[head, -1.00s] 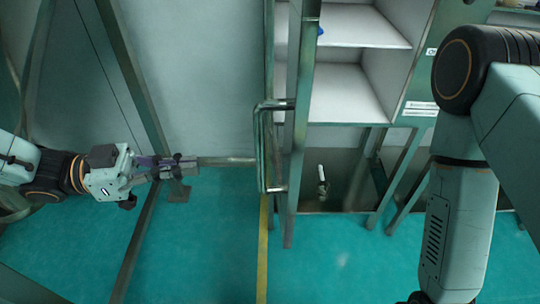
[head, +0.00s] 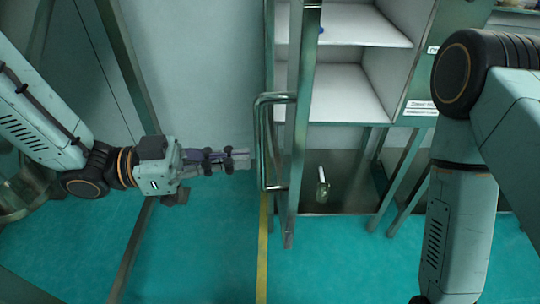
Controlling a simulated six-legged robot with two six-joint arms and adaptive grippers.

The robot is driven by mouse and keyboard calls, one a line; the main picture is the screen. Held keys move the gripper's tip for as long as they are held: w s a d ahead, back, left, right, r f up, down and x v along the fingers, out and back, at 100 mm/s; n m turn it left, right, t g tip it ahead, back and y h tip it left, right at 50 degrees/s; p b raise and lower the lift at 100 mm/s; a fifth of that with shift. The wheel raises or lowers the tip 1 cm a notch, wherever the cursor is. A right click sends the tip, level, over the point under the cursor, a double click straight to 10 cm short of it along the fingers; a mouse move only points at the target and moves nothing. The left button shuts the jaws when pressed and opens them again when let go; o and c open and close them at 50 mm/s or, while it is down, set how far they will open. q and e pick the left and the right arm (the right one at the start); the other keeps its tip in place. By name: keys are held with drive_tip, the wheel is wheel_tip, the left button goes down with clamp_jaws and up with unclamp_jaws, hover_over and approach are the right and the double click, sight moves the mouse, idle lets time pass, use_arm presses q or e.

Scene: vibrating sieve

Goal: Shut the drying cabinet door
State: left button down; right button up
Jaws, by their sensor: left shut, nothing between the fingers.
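The drying cabinet (head: 420,75) stands at the upper right with its white inner shelves (head: 345,92) showing. Its door (head: 302,110) stands open and is seen nearly edge-on, as a tall metal-framed panel. A bent metal handle (head: 261,145) sticks out from the left face of the door. My left gripper (head: 245,159) is shut and empty, pointing right, with its tips just left of the handle. I cannot tell whether they touch it. My right arm (head: 460,200) hangs at the right; its gripper is out of the frame.
A small bottle with a white top (head: 322,185) stands on the cabinet's lower shelf. Slanted metal frame bars (head: 130,75) stand at the left. The green floor (head: 210,250) with a yellow line (head: 263,250) is clear below the door.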

sight(291, 155)
use_arm(q)
drive_tip(key=shift+w+d, duration=0.2)
drive_tip(key=shift+d, duration=1.3)
drive_tip(key=shift+w+d, duration=0.2)
drive_tip(key=shift+d, duration=1.25)
drive_tip(key=shift+d, duration=0.1)
